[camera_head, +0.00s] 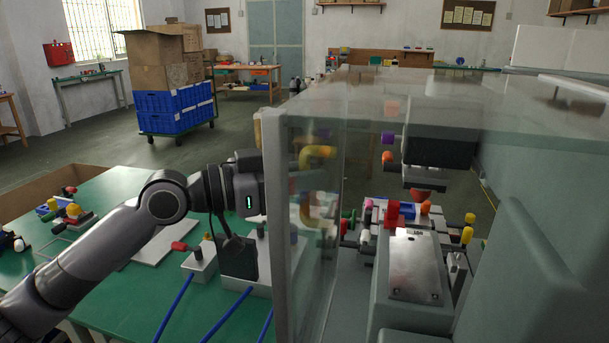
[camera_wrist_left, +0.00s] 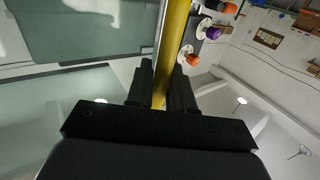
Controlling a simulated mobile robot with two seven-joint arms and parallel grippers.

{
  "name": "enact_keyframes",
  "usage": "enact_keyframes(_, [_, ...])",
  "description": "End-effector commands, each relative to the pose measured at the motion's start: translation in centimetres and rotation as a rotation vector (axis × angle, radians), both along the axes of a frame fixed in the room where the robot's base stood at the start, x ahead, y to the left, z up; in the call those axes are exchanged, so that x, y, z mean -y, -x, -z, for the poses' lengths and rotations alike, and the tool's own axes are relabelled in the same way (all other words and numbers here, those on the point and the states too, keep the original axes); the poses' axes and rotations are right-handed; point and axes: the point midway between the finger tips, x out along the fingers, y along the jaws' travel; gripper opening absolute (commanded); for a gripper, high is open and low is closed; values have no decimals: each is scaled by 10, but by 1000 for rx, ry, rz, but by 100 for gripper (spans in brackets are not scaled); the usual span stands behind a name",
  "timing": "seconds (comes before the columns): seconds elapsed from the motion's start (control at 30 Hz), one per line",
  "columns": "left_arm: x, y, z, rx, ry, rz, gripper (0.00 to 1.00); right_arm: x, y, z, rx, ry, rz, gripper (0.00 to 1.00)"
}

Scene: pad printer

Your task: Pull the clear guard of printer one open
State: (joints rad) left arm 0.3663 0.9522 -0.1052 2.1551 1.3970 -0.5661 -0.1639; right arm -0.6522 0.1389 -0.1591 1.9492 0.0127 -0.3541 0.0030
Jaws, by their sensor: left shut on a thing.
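The clear guard (camera_head: 318,270) of the printer stands upright at the left side of the machine (camera_head: 545,220), with a pale grey frame edge (camera_head: 276,240) facing me. A yellow C-shaped handle (camera_head: 318,152) shows through the clear pane. My left arm comes in from the left, and its fingers are hidden behind the frame edge in the head view. In the left wrist view my left gripper (camera_wrist_left: 168,85) is shut on the yellow handle bar (camera_wrist_left: 175,35), which runs between its two fingers. My right gripper is not in view.
Inside the printer are a dark print head (camera_head: 440,150), a metal plate (camera_head: 414,265) and several coloured knobs. A green table (camera_head: 110,285) with grey boxes and blue cables lies under my left arm. Blue crates (camera_head: 172,112) with cartons stand far back on open floor.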

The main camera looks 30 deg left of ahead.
Motion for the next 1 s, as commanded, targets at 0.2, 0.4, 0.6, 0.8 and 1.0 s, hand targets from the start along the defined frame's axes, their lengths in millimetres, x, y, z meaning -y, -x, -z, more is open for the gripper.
enact_keyframes(0.2, [-1,-1,0,-1,-1,-2,38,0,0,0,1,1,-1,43])
enact_keyframes(0.4, [-1,-1,0,0,0,-2,38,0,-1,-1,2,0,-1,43])
enact_keyframes(0.6, [-4,3,1,1,-1,-4,38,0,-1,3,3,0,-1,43])
enact_keyframes(0.8, [-17,18,4,-1,-3,-3,38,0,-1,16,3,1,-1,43])
enact_keyframes(1.0, [-31,33,4,-2,-3,-3,38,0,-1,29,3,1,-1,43])
